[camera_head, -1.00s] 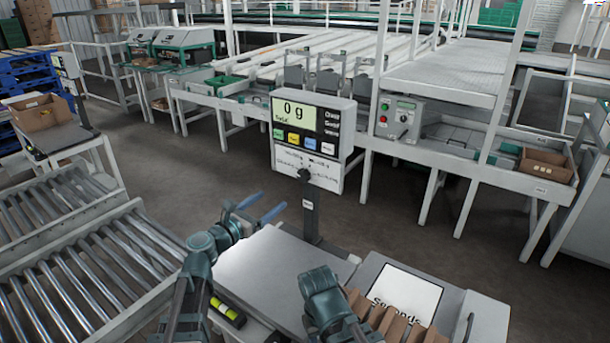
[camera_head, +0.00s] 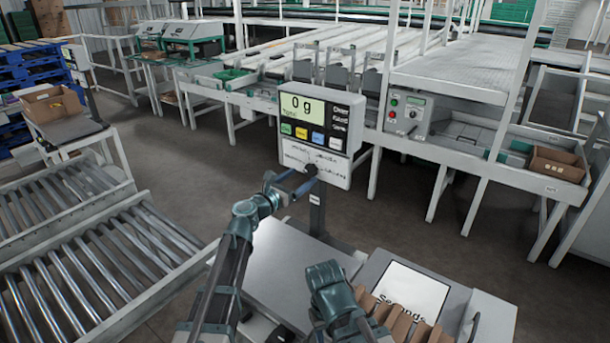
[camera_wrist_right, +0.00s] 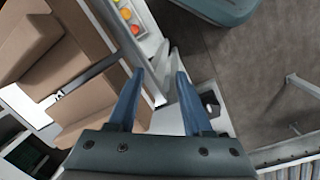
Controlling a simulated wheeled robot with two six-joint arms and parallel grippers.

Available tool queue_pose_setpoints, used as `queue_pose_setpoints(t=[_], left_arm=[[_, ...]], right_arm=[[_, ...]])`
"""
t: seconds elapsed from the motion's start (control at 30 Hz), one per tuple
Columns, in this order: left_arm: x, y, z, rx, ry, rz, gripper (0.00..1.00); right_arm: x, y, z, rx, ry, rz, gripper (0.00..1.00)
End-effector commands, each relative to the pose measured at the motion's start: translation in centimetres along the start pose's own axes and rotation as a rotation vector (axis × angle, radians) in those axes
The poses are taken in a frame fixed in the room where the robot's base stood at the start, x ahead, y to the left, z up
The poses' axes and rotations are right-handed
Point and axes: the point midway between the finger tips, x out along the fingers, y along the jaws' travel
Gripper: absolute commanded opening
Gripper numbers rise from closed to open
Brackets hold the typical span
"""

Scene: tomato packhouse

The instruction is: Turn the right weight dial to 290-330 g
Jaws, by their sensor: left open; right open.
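The grey scale head (camera_head: 345,110) stands on a post and its screen reads 0 g. A white panel with small print (camera_head: 318,160) is on its lower front. A black knob (camera_head: 310,170) shows at the panel's bottom edge; I cannot tell which dial it is, nor read its setting. My left gripper (camera_head: 303,179) is open, its blue fingers at the knob; I cannot tell if they touch it. My right gripper (camera_wrist_right: 159,72) is open, with nothing held between its fingers. In the head view its wrist (camera_head: 328,283) is above the bench and its fingers are hidden.
A pale metal plate (camera_head: 285,255) lies below the scale head. A "Seconds" sign (camera_head: 412,293) and cardboard dividers (camera_head: 385,312) are at the right. Roller conveyors (camera_head: 110,255) run along the left. Bare floor (camera_head: 210,170) lies behind the bench.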

Motion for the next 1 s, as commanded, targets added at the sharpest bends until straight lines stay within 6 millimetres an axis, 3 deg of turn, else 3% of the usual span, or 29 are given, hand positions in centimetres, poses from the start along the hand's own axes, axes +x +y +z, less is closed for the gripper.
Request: queue_pose_setpoints(t=[0.2,0.6,1.0], left_arm=[[2.4,0.1,0.0,0.000,0.000,0.000,0.85],[2.8,0.0,0.0,0.000,0.000,0.000,0.85],[2.8,0.0,0.0,0.000,0.000,0.000,0.15]], right_arm=[[0.0,0.0,0.0,0.000,0.000,0.000,0.50],[0.0,0.0,0.0,0.000,0.000,0.000,0.50],[0.0,0.0,0.0,0.000,0.000,0.000,0.50]])
